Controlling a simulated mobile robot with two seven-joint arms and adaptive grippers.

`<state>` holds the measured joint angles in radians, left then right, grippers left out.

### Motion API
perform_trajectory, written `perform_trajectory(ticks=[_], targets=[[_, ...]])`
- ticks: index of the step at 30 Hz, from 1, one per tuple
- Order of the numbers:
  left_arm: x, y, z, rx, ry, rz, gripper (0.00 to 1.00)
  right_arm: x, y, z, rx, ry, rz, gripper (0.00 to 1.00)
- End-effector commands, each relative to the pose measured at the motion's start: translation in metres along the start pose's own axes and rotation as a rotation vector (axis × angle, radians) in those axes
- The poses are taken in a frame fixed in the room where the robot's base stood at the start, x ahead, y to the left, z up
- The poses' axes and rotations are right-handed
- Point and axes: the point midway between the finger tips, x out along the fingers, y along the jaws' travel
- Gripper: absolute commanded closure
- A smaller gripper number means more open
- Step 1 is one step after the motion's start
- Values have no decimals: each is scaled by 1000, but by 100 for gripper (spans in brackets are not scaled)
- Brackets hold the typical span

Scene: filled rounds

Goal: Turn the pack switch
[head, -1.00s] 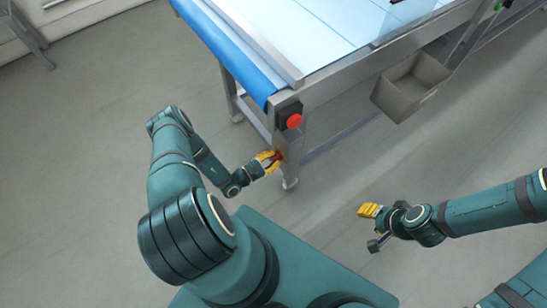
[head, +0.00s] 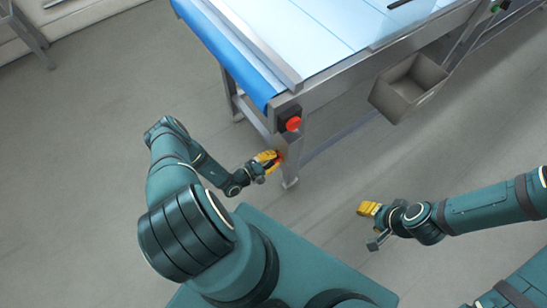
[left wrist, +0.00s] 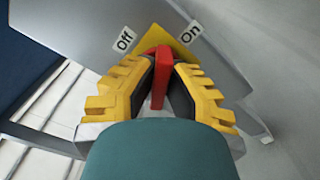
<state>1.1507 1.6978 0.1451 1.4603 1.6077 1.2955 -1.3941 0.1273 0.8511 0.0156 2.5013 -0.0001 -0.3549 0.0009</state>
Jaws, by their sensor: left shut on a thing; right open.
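The pack switch has a red handle (left wrist: 160,78) on a yellow plate (left wrist: 174,42), with an "Off" label (left wrist: 124,40) to the left and an "On" label (left wrist: 190,34) to the right in the left wrist view. The handle stands between the two labels. My left gripper (head: 274,158) is at the leg of the conveyor; in the left wrist view its yellow fingers (left wrist: 160,85) are shut on the red handle from both sides. My right gripper (head: 368,222) is open and empty, out over the floor, away from the switch.
The conveyor (head: 290,40) has a blue end and a white belt. A red button (head: 293,124) on a dark box sits on its frame above my left gripper. A grey bin (head: 408,90) hangs on its side. The floor around my right gripper is clear.

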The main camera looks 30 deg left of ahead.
Motion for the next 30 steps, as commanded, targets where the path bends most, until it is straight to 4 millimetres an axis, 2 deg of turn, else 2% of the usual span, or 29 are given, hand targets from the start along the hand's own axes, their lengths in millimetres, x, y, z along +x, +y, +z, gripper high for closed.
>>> perform_trajectory(ticks=[10,11,12,13,23,26,30], targets=[[1,1,0,3,-2,2,100,0,0,0,0,0,0,53],[1,1,0,3,-2,2,80,0,0,0,0,0,0,53],[1,1,0,3,-1,2,66,0,0,0,0,0,0,53],[1,1,0,3,-1,2,58,0,0,0,0,0,0,53],[-1,0,0,2,0,1,58,0,0,0,0,0,0,53],[-9,0,-1,2,2,1,58,0,0,0,0,0,0,53],[-32,1,-1,2,4,0,58,0,0,0,0,0,0,53]])
